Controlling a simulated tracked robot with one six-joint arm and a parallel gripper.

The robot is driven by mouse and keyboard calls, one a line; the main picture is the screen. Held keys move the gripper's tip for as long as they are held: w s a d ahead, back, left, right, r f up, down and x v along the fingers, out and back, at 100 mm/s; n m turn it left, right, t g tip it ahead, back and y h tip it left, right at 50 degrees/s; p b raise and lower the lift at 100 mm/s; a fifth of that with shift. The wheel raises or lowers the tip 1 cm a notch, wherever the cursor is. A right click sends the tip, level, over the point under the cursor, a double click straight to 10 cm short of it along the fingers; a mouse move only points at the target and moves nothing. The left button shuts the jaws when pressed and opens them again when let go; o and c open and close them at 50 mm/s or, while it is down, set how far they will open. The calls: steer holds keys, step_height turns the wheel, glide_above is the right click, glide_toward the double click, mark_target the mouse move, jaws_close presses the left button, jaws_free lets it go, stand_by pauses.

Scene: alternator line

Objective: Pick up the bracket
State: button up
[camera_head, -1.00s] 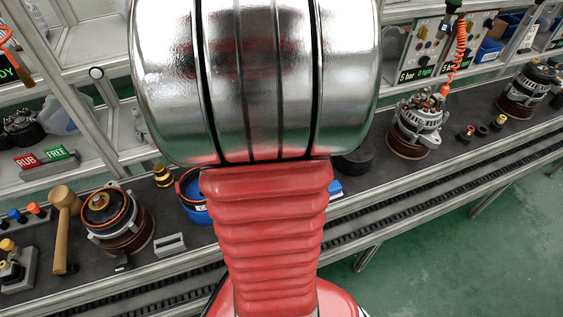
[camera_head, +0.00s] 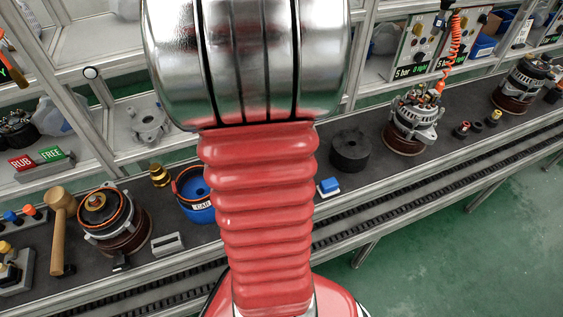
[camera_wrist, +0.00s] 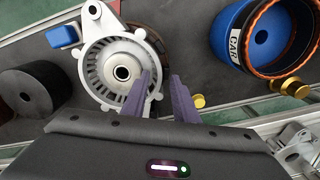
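My gripper (camera_wrist: 160,82) is open, with two purple fingers apart. The left finger overlaps the bracket's right side in the picture; the right finger is just beyond its edge. I cannot tell the fingers' height or whether they touch it. In the head view my arm hides this bracket and my gripper. A similar grey metal part (camera_head: 148,123) lies on the shelf behind the bench.
A black cylinder (camera_wrist: 28,92) and a blue block (camera_wrist: 61,34) are left of the bracket in the wrist view. A mallet (camera_head: 61,225) and an alternator assembly (camera_head: 108,216) stand farther left in the head view.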

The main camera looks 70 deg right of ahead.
steer(key=shift+c, duration=0.7)
jaws_close()
stand_by(0.8)
